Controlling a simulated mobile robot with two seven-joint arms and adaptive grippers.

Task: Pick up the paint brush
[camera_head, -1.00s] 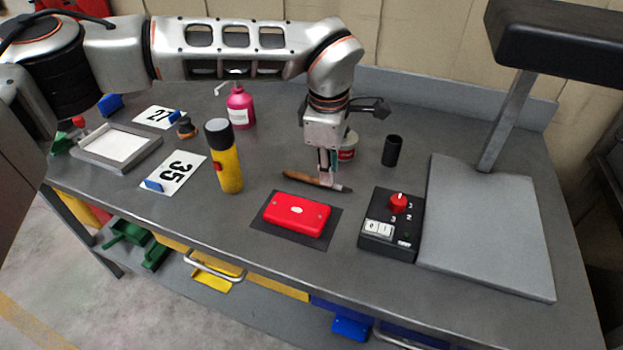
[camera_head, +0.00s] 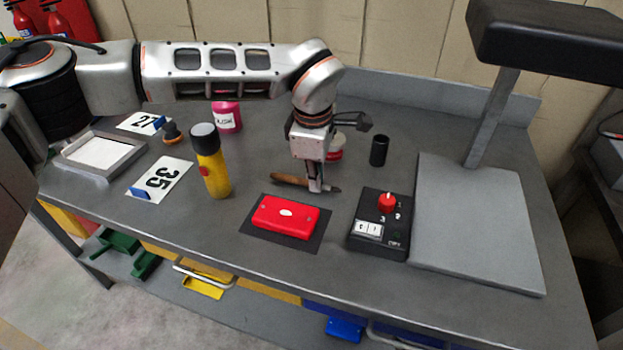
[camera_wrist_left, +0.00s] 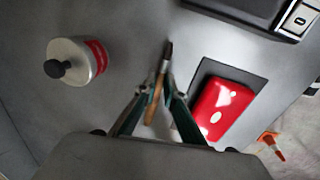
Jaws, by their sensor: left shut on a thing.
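The paint brush (camera_head: 292,180) has a brown wooden handle and a dark tip. It lies low at the tabletop behind the red box, handle to the left and tip to the right. My left gripper (camera_head: 316,187) points down over it and is shut on it near its middle. In the left wrist view the brush (camera_wrist_left: 157,88) shows between the two fingers (camera_wrist_left: 157,100), its dark bristle end pointing away. Whether it touches the table is not clear. My right gripper is not in view.
A red box (camera_head: 285,217) on a dark mat lies just in front. A black switch box (camera_head: 379,226) and grey scale plate (camera_head: 480,225) stand right. A yellow flashlight (camera_head: 211,165) stands left. A black cup (camera_head: 379,151) and white-and-red can (camera_head: 336,147) are behind.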

